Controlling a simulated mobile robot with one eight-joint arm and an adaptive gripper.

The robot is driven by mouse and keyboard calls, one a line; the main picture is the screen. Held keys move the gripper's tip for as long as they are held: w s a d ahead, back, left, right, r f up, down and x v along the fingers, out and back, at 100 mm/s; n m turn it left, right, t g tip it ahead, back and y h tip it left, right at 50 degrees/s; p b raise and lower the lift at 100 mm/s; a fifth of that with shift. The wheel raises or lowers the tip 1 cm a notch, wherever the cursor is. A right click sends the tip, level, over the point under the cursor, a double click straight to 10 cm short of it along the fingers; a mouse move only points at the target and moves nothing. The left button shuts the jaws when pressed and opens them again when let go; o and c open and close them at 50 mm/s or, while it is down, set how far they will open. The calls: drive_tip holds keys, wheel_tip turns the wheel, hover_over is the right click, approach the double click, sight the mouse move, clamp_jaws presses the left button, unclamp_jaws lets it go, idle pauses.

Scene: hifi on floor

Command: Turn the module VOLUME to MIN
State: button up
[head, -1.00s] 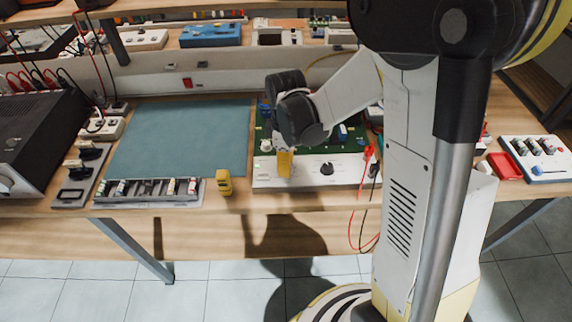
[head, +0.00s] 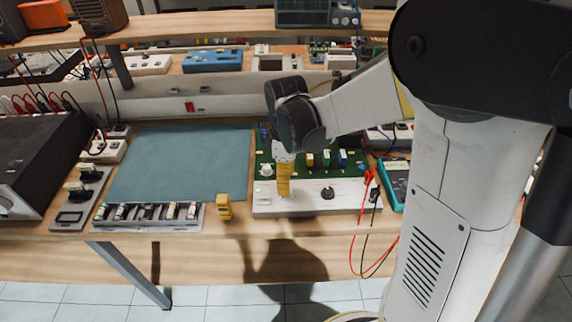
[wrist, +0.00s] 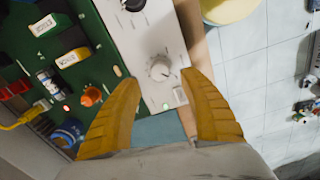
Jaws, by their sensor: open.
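The module is a green circuit board with a white front panel (head: 355,193) on the bench. The panel has a black knob (head: 328,192), also at the top of the wrist view (wrist: 133,4). A pale round knob (wrist: 158,68) with a small pointer mark sits on the same panel. In the head view my gripper covers that spot. I cannot read which knob is labelled VOLUME. My gripper (head: 284,182) points down over the panel's left part. In the wrist view its yellow fingers (wrist: 159,78) are apart, with the pale knob between their tips; contact cannot be told.
Coloured components stand on the green board (wrist: 85,65) behind the panel. Red and black probe leads (head: 368,190) hang at the panel's right end, near a teal meter (head: 395,180). A small yellow object (head: 224,207) stands left. The blue-green mat (head: 180,160) is clear.

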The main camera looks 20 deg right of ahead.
wheel_tip(320, 180, up, 7)
drive_tip(key=shift+r, duration=0.15)
idle(0.4)
drive_tip(key=s+r+m+t, duration=0.4)
drive_tip(key=s+m+t, duration=0.3)
drive_tip(key=s+m, duration=0.5)
drive_tip(key=shift+s+r, duration=0.35)
drive_tip(key=shift+r, duration=0.05)
idle(1.4)
